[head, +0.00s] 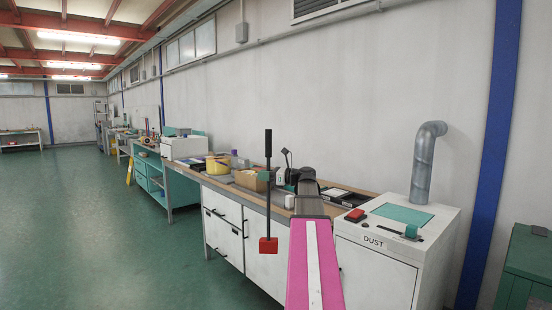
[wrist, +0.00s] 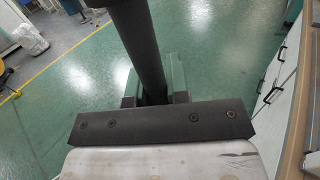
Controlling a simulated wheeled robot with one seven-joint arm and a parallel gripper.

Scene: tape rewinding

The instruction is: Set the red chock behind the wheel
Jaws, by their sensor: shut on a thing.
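The red chock (head: 268,245) is a small red block at the lower end of a long upright black handle (head: 268,145). It hangs in the air in front of the white cabinets in the head view. My gripper (head: 276,188) is shut on the black handle, about midway along it. In the wrist view the handle (wrist: 138,45) runs up from between the green fingers of my gripper (wrist: 155,88). The red block does not show in the wrist view. No wheel can be made out in either view.
A wooden-topped workbench (head: 234,188) with boxes and tools runs along the wall behind the handle. A white dust cabinet (head: 375,275) with a grey pipe (head: 423,165) stands at the right, beside a green bin (head: 528,265). The green floor (head: 110,230) at left is open.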

